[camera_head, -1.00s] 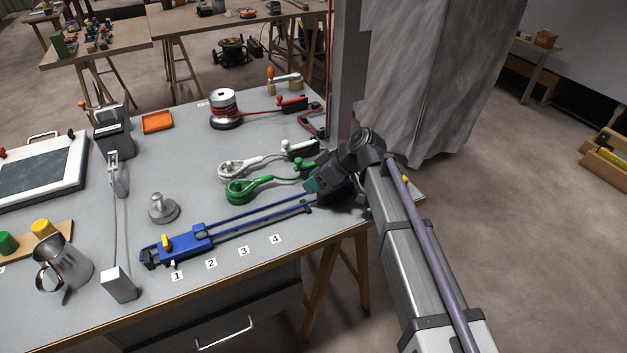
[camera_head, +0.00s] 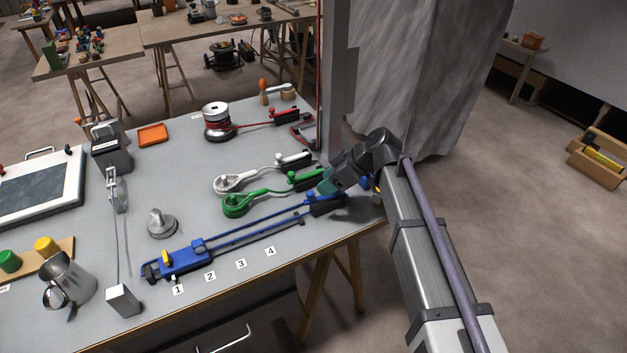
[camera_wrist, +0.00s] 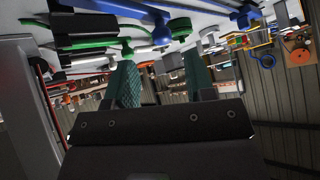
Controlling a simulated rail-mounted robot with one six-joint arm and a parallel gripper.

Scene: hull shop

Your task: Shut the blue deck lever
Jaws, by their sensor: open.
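The blue deck lever (camera_head: 310,196) is at the right end of the blue track, on a black body (camera_head: 328,205). In the wrist view its blue arm ends in a round blue knob (camera_wrist: 161,34), near the top and just beyond the fingers. It slants away from the black body; its exact angle is hard to judge. My gripper (camera_head: 324,186) is just above and beside the lever at the bench's right edge. Its green fingers (camera_wrist: 162,82) are apart, with nothing between them. I cannot tell how far the knob is from the fingertips.
Green (camera_head: 292,174), white (camera_head: 282,161) and red (camera_head: 281,111) levers stand farther back, the green one close to my gripper. The blue track car (camera_head: 183,258) is at the left. A grey post (camera_head: 340,80) rises behind the bench.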

